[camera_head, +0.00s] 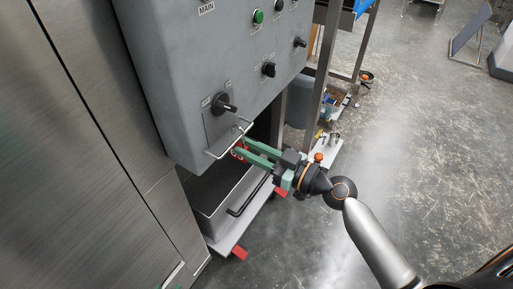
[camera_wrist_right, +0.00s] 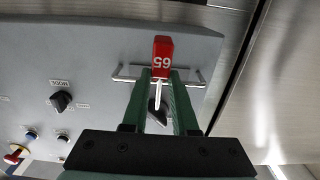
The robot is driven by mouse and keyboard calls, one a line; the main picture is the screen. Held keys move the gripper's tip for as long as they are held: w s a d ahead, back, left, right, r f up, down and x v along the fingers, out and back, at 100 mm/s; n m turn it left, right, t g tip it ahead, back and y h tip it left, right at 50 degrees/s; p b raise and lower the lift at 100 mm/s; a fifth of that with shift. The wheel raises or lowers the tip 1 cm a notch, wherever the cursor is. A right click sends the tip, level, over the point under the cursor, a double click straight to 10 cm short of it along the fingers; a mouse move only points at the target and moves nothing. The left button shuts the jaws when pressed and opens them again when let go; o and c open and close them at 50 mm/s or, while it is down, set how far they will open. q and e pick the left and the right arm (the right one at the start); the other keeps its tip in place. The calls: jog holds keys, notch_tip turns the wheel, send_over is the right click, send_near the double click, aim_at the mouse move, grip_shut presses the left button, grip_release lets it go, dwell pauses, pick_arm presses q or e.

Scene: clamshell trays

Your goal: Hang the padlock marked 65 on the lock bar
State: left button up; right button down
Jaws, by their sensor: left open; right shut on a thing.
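The red padlock marked 65 (camera_wrist_right: 163,57) is between the tips of my right gripper (camera_wrist_right: 160,80), which is shut on it. Its number appears upside down in the right wrist view, and its pale shackle runs down between the green fingers. In the head view the padlock is a small red patch (camera_head: 238,153), mostly hidden by my right gripper (camera_head: 246,149). The metal lock bar (camera_head: 219,154) sticks out from the lower front of the grey control box; it also shows in the right wrist view (camera_wrist_right: 126,78). The padlock is at the bar; I cannot tell whether its shackle is around it.
The grey control box (camera_head: 185,65) carries a dark knob (camera_head: 222,104) just above the bar, more knobs and a green button (camera_head: 258,16). A grey bin (camera_head: 219,208) stands below. Brushed metal panels (camera_head: 75,130) fill the left. Open floor lies to the right.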

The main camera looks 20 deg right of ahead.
jog(key=shift+w+a+f+b, duration=0.1)
jog(key=shift+w+f+b, duration=0.05)
jog(key=shift+f+b, duration=1.4)
jog(key=shift+r, duration=0.2)
jog(key=c, duration=1)
grip_release()
jog(key=o, duration=0.4)
jog(key=shift+f, duration=0.1)
